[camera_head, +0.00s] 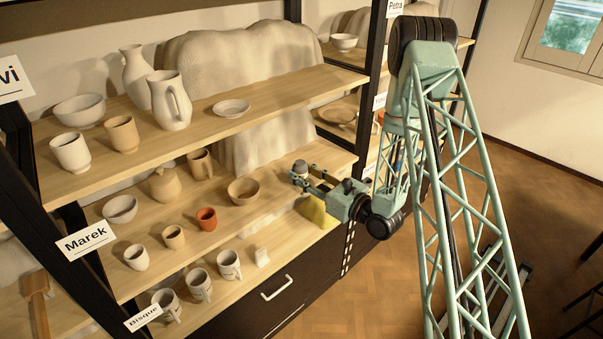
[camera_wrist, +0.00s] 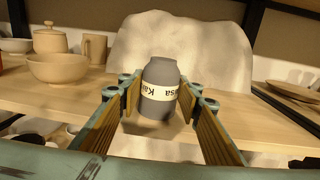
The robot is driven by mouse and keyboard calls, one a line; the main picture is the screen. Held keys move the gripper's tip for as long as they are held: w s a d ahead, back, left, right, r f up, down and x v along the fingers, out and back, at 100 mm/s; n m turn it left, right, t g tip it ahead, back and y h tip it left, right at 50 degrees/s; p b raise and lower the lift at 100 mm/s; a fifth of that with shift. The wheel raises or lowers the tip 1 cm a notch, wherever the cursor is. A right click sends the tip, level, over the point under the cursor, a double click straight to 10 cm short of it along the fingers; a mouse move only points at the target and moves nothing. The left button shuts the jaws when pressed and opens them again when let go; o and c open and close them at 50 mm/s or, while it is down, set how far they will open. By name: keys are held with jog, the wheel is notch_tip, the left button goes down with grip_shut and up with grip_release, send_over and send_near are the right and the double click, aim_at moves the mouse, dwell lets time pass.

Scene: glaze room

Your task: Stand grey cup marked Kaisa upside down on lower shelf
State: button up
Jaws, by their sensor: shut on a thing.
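The grey cup (camera_wrist: 160,78) is held between the fingers of my gripper (camera_wrist: 159,98), in the wrist view. It has a pale band whose lettering looks upside down, and its narrower, closed-looking end is up. In the head view my gripper (camera_head: 303,178) holds the cup (camera_head: 300,166) at the right front of the shelving, near the middle shelf's height. The lower shelf (camera_head: 290,237), beside the Bisque label, carries several pale mugs at its left. I cannot tell from these views how far the cup is above a board.
A yellow object (camera_head: 317,212) is at the lower shelf's right end, just below my gripper. The middle shelf holds a wide bowl (camera_head: 243,190) and an orange cup (camera_head: 207,218). Bare board lies between card and yellow object.

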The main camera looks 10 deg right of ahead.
jog(key=o, duration=0.9)
jog(key=shift+s+d, duration=0.1)
jog(key=shift+d, duration=0.05)
jog(key=v, duration=1.1)
jog(key=shift+s, duration=0.3)
jog(key=shift+d, duration=0.1)
dwell(0.4)
